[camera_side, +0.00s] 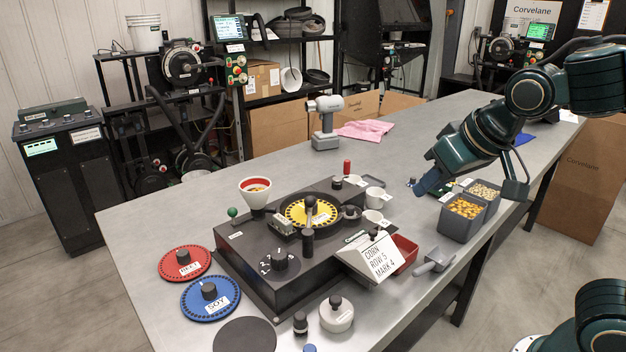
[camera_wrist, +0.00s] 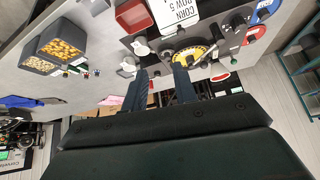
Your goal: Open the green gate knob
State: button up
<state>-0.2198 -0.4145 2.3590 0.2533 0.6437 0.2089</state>
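The green gate knob (camera_side: 232,212) is a small green ball on a short stem at the left end of the dark seed meter box (camera_side: 262,255). It stands beside the white hopper (camera_side: 256,192) with the red rim.
A yellow seed plate (camera_side: 305,212) and dial (camera_side: 279,262) sit on the meter. Red (camera_side: 185,264) and blue (camera_side: 210,297) discs lie at its left. A sign (camera_side: 378,257) leans at its front, near grain bins (camera_side: 463,217). A drill (camera_side: 325,122) stands behind. The back left table is clear.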

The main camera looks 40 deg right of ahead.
jog(key=w+a+f+m+h, duration=0.1)
jog(key=w+a, duration=0.2)
jog(key=w, duration=0.5)
jog(key=t+h, duration=0.2)
jog(key=t, duration=0.5)
send_near(233, 210)
jog(key=r+v, duration=0.1)
jog(key=v, duration=0.5)
jog(key=shift+w+d+f, duration=0.1)
jog(key=shift+w+d, duration=0.15)
jog(key=shift+w, duration=0.05)
jog(key=x, duration=1.4)
jog(key=shift+s+a+f, duration=0.15)
jog(key=shift+a+f, duration=0.05)
jog(key=shift+f, duration=0.2)
jog(key=shift+g+y, duration=0.3)
grip_shut()
